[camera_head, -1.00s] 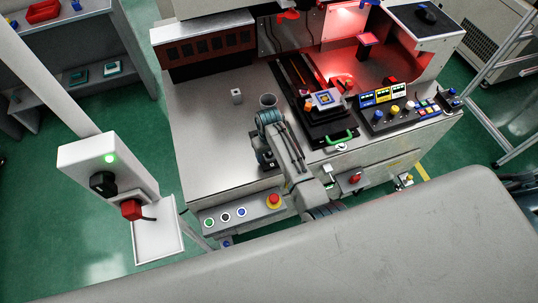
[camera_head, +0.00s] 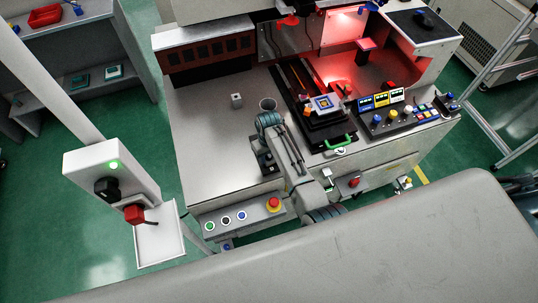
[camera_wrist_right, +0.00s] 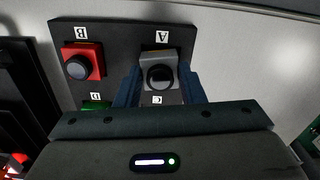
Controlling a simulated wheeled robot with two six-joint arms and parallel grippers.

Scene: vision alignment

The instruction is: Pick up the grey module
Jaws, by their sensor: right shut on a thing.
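The grey module (camera_wrist_right: 159,58), a grey block with a round black knob on top, is in the right wrist view. It sits at the spot marked A on a black board (camera_wrist_right: 118,40). My right gripper (camera_wrist_right: 160,88) has its blue fingers on both sides of the module and is shut on it. I cannot tell whether the module is clear of the board. In the head view my right arm hides most of the gripper and module, and part of the black board (camera_head: 260,155) shows beside it. My left gripper is not in view.
A red module (camera_wrist_right: 83,62) with a black knob sits at B, and a green one (camera_wrist_right: 96,105) is partly hidden near D.

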